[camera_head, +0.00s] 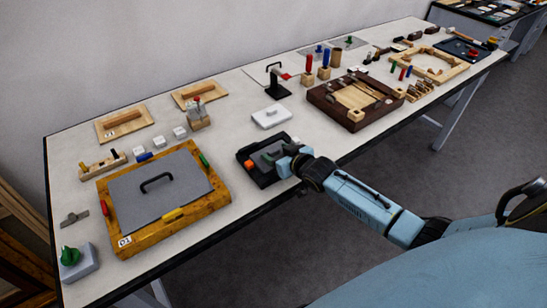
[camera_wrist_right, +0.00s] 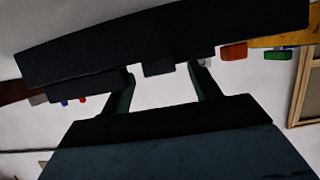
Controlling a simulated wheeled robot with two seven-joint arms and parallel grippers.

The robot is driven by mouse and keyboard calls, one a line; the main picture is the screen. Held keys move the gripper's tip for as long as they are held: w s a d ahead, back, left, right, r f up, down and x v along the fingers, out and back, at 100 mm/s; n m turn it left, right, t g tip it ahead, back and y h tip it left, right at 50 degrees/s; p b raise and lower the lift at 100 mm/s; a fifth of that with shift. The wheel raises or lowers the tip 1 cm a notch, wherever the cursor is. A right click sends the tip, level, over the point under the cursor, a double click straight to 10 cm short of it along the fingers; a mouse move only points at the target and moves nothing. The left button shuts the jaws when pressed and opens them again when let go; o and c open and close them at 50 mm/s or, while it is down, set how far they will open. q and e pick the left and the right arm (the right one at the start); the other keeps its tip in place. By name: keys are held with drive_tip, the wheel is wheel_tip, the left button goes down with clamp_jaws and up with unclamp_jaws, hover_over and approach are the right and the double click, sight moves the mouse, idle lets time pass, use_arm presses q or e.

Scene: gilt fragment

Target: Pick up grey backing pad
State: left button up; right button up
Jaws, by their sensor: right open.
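My right gripper (camera_head: 289,160) is at the near right edge of a black tray (camera_head: 247,151), over or against its contents. The right wrist view shows its two fingers (camera_wrist_right: 162,78) spread apart, with the tray's dark side (camera_wrist_right: 100,50) in front of them. A small grey piece (camera_head: 271,155) lies in the tray beside the gripper, partly hidden. It may be the grey backing pad, but I cannot tell for sure. An orange block (camera_head: 249,164) is at the tray's left. I see nothing held between the fingers. My left gripper is not in view.
Left of the tray, a wooden frame (camera_head: 222,194) carries a large grey panel (camera_head: 185,184) with a black handle (camera_head: 157,178). A white box (camera_head: 271,117) and a black stand (camera_head: 277,90) are behind. A dark wooden case (camera_head: 350,120) stands right. Some bare table surrounds the tray.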

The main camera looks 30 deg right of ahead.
drive_tip(key=shift+c, duration=0.3)
drive_tip(key=c, duration=1)
drive_tip(key=shift+r, duration=0.1)
